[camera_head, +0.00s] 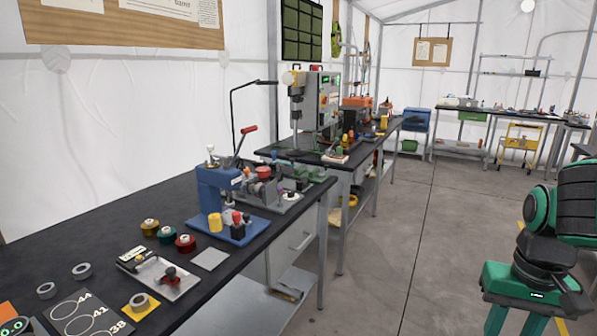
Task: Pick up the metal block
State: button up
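No piece stands out clearly as the metal block. A flat grey square piece (210,258) lies on the black tabletop of the near workbench, right of a metal fixture plate (166,276) with a dark red-knobbed clamp. It looks thin, and I cannot tell whether it is the block. Several small metallic parts on the benches are too small to make out. My gripper cannot be made out in this view.
A blue press (216,192) stands behind the square. Tape rolls and a ring chart (88,314) lie at the front left. The grey floor between is open.

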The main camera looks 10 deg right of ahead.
aim_at(286, 169)
jog(key=z, duration=0.55)
jog(key=i, duration=2.1)
jog(key=u, duration=0.3)
